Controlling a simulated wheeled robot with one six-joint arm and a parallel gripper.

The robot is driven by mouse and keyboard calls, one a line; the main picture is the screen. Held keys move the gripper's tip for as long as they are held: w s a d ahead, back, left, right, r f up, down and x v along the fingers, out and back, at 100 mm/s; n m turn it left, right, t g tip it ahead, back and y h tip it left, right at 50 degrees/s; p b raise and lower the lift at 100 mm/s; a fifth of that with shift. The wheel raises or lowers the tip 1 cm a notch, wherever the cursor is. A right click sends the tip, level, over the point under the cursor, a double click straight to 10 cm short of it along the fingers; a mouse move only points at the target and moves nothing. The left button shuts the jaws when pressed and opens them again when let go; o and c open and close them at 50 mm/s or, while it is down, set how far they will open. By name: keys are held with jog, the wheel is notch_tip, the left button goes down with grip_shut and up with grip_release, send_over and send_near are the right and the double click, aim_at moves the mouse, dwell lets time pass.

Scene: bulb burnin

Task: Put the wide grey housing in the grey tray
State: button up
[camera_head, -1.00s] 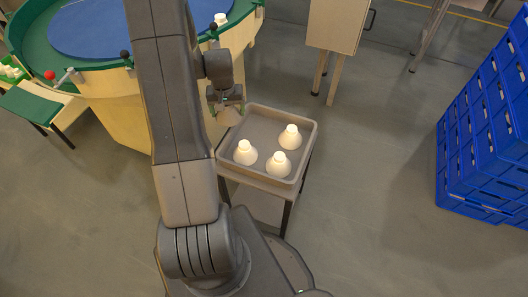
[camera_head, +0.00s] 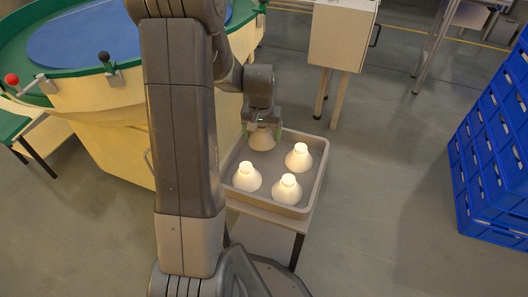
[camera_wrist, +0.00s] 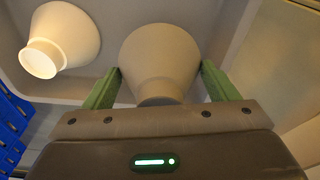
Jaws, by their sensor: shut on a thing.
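My gripper (camera_head: 262,130) is shut on the wide grey housing (camera_head: 262,140), a cone with its wide end down. The wrist view shows the housing (camera_wrist: 160,62) between my two green fingers, its wide end away from the gripper. The grey tray (camera_head: 293,211) stands on a small table. The held housing is over or in the tray's far left corner area; I cannot tell whether it touches the tray floor. Three pale housings with bright tops, one at the right (camera_head: 299,157), one at the left (camera_head: 247,177) and one at the front (camera_head: 287,188), stand in the tray.
A round table with a green rim (camera_head: 130,66) and blue top (camera_head: 85,38) stands left of the tray. Blue crates (camera_head: 495,150) are stacked at the right. A wooden cabinet (camera_head: 340,40) stands behind. The floor right of the tray is clear.

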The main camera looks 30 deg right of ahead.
aim_at(262, 144)
jog(key=shift+f+b, duration=0.7)
jog(key=shift+f, duration=1.6)
jog(key=shift+f, duration=0.15)
jog(key=o, duration=0.7)
jog(key=r+p, duration=0.1)
jog(key=r, duration=0.3)
jog(key=r+p, duration=0.1)
jog(key=r, duration=0.3)
jog(key=s+a+r+p, duration=0.1)
jog(key=r+p, duration=0.1)
jog(key=r, duration=0.2)
jog(key=shift+r, duration=0.1)
jog(key=shift+o, duration=0.4)
